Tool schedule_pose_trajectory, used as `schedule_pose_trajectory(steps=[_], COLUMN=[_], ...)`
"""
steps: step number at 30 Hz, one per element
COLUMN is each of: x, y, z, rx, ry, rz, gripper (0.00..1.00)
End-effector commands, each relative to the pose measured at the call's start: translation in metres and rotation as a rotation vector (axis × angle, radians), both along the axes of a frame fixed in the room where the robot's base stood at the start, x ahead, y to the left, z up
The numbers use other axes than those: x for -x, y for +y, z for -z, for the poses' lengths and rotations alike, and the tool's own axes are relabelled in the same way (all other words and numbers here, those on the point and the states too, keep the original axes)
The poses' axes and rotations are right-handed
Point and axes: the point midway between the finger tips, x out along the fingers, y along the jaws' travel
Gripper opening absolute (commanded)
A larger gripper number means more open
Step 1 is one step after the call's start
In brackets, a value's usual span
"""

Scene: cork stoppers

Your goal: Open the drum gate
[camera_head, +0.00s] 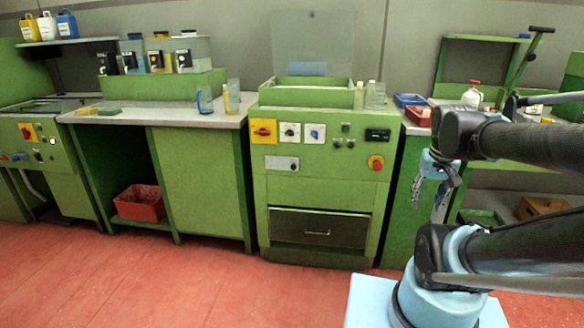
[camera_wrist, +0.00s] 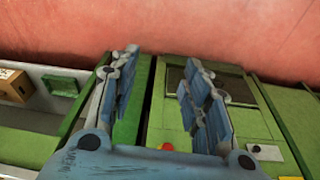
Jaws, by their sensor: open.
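The green machine (camera_head: 320,180) stands at the centre of the head view. Low on its front is a dark panel (camera_head: 290,227) with a small light handle (camera_head: 317,233); it looks shut and is probably the drum gate. In the wrist view the dark panel (camera_wrist: 240,87) shows upside down, partly hidden by the right finger. My gripper (camera_head: 441,200) hangs fingers down to the right of the machine, apart from the panel. In the wrist view my gripper (camera_wrist: 163,90) is open, with nothing between its fingers.
A clear lid (camera_head: 312,45) stands raised above the machine's top. Switches and a red button (camera_head: 376,162) are on its upper front. A red bin (camera_head: 140,203) sits under the left bench, and a brown box (camera_head: 540,207) is at the right. The red floor (camera_head: 200,285) before the machine is clear.

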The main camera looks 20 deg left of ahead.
Motion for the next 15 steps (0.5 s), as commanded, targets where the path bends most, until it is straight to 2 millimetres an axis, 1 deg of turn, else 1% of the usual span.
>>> schedule_pose_trajectory(steps=[1,6,11,15], x=[-0.013,-0.054,-0.092,-0.125], y=[0.007,0.030,0.058,0.088], z=[-0.010,-0.034,-0.052,-0.065], rx=[0.002,0.008,0.013,0.015], ry=[-0.004,-0.017,-0.031,-0.045], rz=[-0.009,-0.017,-0.025,-0.033], gripper=[0.43,0.43,0.43,0.43])
